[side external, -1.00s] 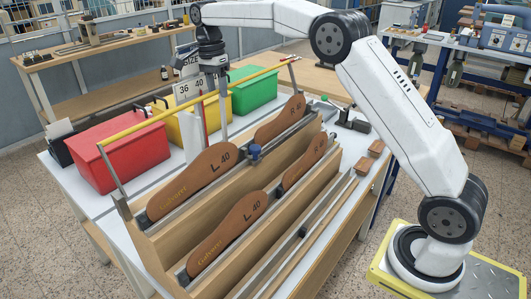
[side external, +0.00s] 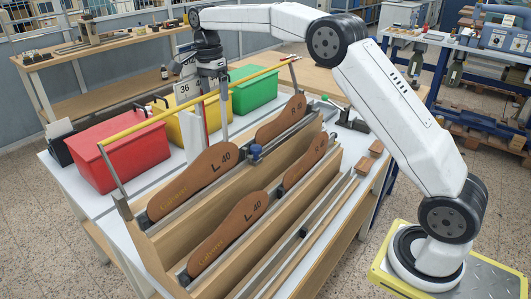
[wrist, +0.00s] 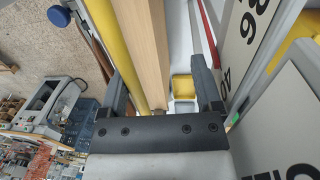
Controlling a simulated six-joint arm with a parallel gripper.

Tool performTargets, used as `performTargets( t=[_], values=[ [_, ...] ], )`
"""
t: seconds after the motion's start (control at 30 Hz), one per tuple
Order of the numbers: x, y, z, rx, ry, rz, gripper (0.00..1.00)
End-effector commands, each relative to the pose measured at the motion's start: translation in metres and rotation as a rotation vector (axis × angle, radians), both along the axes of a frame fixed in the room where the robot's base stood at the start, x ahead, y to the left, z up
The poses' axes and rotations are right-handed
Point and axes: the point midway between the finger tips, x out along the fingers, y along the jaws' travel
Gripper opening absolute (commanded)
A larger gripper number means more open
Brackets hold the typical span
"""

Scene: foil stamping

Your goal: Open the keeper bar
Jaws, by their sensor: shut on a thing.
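The keeper bar (side external: 140,124) is a long yellow bar held above the wooden rack on an upright arm at each end. In the wrist view the bar (wrist: 108,30) runs between the fingers, close beside the left one. My gripper (side external: 214,108) is at the bar's middle, pointing down. The wrist view shows my gripper (wrist: 150,58) with its fingers well apart around the bar; the exact contact is not clear. The brown sole-shaped pieces marked L 40 (side external: 198,178) and R (side external: 281,120) stand in the rack below the bar.
A red bin (side external: 122,160), a yellow bin (side external: 182,130) and a green bin (side external: 254,88) stand behind the bar. A size sign (side external: 184,91) stands close to my gripper. A blue knob (side external: 255,151) sits on the rack's middle.

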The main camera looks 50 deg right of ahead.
Motion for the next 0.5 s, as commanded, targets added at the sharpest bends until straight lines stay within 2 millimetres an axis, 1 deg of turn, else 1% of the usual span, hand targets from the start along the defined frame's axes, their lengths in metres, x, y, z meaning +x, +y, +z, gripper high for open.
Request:
performTargets(
  t=[0.03,0.17,0.5],
  values=[
    [0.003,-0.001,0.002,-0.002,-0.014,0.0,0.53],
    [0.004,-0.001,0.011,-0.002,-0.019,0.0,0.53],
    [0.004,0.0,0.045,-0.001,-0.02,0.001,0.53]
  ],
)
